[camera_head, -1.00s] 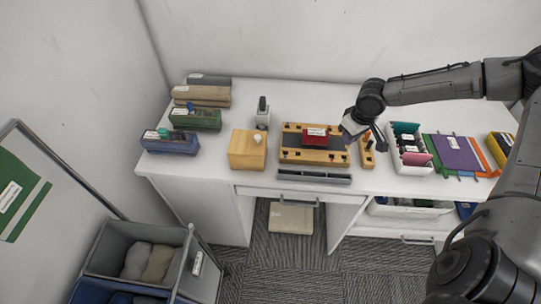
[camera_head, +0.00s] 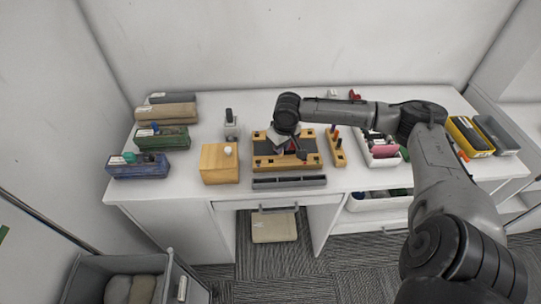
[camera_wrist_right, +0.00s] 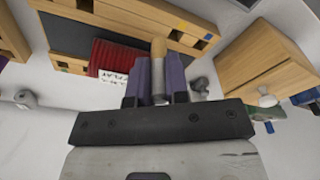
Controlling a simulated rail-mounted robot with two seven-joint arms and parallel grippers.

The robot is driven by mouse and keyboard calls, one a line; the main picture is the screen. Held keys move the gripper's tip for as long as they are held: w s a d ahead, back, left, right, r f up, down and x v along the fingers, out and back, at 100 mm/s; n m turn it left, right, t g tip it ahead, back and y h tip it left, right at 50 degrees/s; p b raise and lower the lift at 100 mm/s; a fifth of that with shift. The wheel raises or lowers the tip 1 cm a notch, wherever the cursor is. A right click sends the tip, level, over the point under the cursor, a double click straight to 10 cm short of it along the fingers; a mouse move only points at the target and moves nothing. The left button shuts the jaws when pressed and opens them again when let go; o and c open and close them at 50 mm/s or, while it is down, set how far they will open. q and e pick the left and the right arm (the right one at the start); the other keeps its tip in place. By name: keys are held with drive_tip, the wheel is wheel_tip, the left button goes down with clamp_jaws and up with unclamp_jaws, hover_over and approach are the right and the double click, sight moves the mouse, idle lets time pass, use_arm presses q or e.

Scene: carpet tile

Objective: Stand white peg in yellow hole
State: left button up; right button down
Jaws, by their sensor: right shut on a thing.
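My right gripper (camera_head: 284,146) is over the wooden board (camera_head: 312,161) with the dark middle. In the right wrist view its fingers (camera_wrist_right: 157,78) are shut on a peg (camera_wrist_right: 158,64) with a tan end and a pale grey-white body. The board (camera_wrist_right: 150,15) shows there with dark holes along its edge and a small yellow mark (camera_wrist_right: 182,25). I cannot tell whether the peg touches the board. A red ribbed piece with a white label (camera_wrist_right: 109,58) lies on the board beside the fingers. My left gripper is not in view.
A wooden box with a white knob (camera_head: 228,151) stands left of the board. A narrow stand with coloured pegs (camera_head: 338,156) is right of it. A grey tray (camera_head: 289,182) lies in front. Green (camera_head: 160,139) and blue (camera_head: 137,167) bins stand left; a white bin (camera_head: 380,160) stands right.

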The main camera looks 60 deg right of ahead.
sight(270, 156)
drive_tip(key=w, duration=0.1)
drive_tip(key=w+f, duration=0.2)
drive_tip(key=shift+w+a, duration=0.3)
drive_tip(key=shift+f, duration=2.1)
drive_tip(key=shift+f, duration=0.1)
drive_tip(key=c, duration=1.4)
unclamp_jaws()
